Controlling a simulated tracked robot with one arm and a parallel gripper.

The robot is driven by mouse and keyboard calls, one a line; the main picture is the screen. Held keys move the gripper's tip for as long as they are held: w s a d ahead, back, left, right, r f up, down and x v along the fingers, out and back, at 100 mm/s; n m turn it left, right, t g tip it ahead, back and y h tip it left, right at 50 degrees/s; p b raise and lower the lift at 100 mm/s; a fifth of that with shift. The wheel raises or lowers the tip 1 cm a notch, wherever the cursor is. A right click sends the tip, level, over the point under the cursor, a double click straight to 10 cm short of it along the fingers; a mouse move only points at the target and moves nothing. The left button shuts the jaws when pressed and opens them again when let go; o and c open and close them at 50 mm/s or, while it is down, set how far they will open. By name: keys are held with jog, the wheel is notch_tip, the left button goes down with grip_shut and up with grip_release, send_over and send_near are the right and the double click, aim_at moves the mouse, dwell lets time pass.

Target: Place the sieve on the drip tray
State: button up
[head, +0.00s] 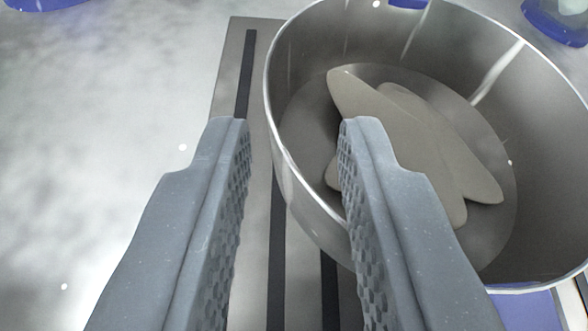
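A round, deep metal vessel (290,165) with a shiny rim fills the right side of the head view; I take it for the sieve, though no mesh can be made out. Flat grey-beige rounded pieces (400,135) lie in it. A grey plate with long dark slots (232,75), apparently the drip tray, shows left of and partly behind the vessel. Whether the vessel rests on it or is above it, I cannot tell. My gripper (295,128) is open, its fingers apart. The vessel's near-left wall shows between them, and the right finger hides part of the rim.
The pale, mottled surface (90,120) at left is clear. Blue objects stand at the top left (45,4) and top right (555,25). A purple flat thing (525,310) shows below the vessel at the lower right.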

jog(key=v, duration=0.6)
dwell(0.4)
